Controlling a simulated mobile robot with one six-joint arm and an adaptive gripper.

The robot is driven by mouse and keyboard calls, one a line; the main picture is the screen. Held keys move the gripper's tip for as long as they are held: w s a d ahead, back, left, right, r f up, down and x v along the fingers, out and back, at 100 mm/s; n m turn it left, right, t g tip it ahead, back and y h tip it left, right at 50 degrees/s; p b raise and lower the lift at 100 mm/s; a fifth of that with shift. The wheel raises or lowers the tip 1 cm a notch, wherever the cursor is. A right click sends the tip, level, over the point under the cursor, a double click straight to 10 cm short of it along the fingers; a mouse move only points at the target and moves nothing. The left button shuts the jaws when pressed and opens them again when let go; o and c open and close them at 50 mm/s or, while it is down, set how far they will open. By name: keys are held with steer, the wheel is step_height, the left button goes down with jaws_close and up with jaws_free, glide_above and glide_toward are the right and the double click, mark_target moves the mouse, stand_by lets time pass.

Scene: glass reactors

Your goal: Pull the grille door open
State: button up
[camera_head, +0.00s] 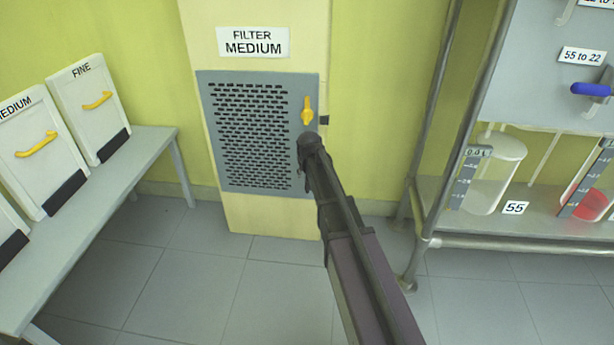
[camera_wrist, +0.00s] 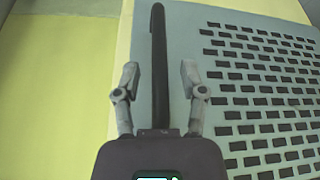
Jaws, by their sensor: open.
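The grey grille door (camera_head: 255,135) with black slots sits flush in the cream filter column, and looks shut. It also fills the right of the wrist view (camera_wrist: 265,95). A yellow latch (camera_head: 307,112) stands upright at its upper right. A dark upright bar handle (camera_wrist: 158,30) runs along the door's edge strip. My gripper (camera_head: 305,160) is at the door's right edge, below the latch. In the wrist view my gripper (camera_wrist: 158,85) is open, with one finger on each side of the handle. I cannot tell whether the fingers touch it. My arm hides the handle in the head view.
A grey bench (camera_head: 105,215) with white filter panels, one marked FINE (camera_head: 88,105), stands at the left. A metal rack (camera_head: 425,215) with glass vessels stands close at the right. Tiled floor (camera_head: 190,290) is clear in front of the column.

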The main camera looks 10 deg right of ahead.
jaws_close()
steer(key=shift+s, duration=0.1)
